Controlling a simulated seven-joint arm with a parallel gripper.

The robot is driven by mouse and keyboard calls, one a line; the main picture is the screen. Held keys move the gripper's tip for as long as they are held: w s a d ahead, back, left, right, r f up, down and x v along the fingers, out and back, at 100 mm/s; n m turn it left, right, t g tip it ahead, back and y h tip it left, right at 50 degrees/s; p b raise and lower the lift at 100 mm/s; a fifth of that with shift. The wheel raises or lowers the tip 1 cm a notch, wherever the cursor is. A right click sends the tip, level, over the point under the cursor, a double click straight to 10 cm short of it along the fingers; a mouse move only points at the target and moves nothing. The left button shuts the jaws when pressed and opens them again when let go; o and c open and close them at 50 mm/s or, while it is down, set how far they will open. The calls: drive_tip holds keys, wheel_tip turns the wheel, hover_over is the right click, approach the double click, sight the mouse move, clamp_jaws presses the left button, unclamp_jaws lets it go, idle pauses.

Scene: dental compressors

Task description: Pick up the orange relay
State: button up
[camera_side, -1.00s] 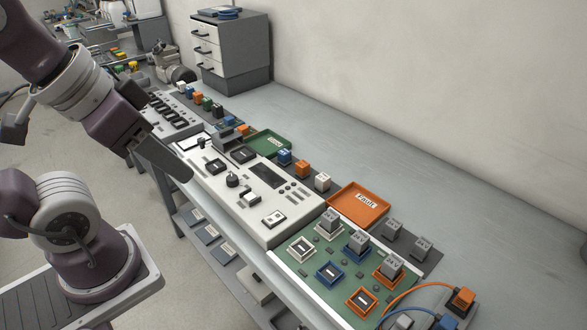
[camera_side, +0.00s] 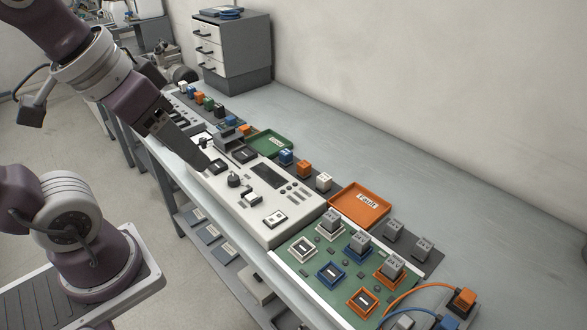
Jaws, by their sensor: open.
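An orange relay block (camera_side: 304,168) stands upright on the grey strip behind the white test panel (camera_side: 262,215), between a blue relay (camera_side: 286,157) and a white relay (camera_side: 323,181). Other small orange blocks stand farther back, one (camera_side: 199,98) in the back row and one (camera_side: 245,130) near the green tray. My gripper (camera_side: 205,168) is open and hangs over the back left part of the white panel, to the left of the orange relay and apart from it. The gripper is seen side-on, so the gap between its fingers is hidden.
The orange Fault tray (camera_side: 357,206) and green tray (camera_side: 270,142) lie along the panel's back side. The bench behind (camera_side: 420,160) is clear.

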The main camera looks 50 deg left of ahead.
drive_tip(key=w+a+r+n+g, duration=0.2)
drive_tip(key=w+n, duration=0.3)
drive_tip(key=w, duration=0.6)
drive_tip(key=n+g, duration=0.3)
drive_tip(key=n, duration=0.9)
hover_over(304, 164)
drive_tip(key=f, duration=2.2)
drive_tip(key=shift+w+f, duration=0.2)
drive_tip(key=shift+f, duration=0.2)
wheel_tip(304, 164, down, 6)
drive_tip(key=shift+s+f, duration=0.15)
drive_tip(key=shift+f, duration=0.4)
clamp_jaws()
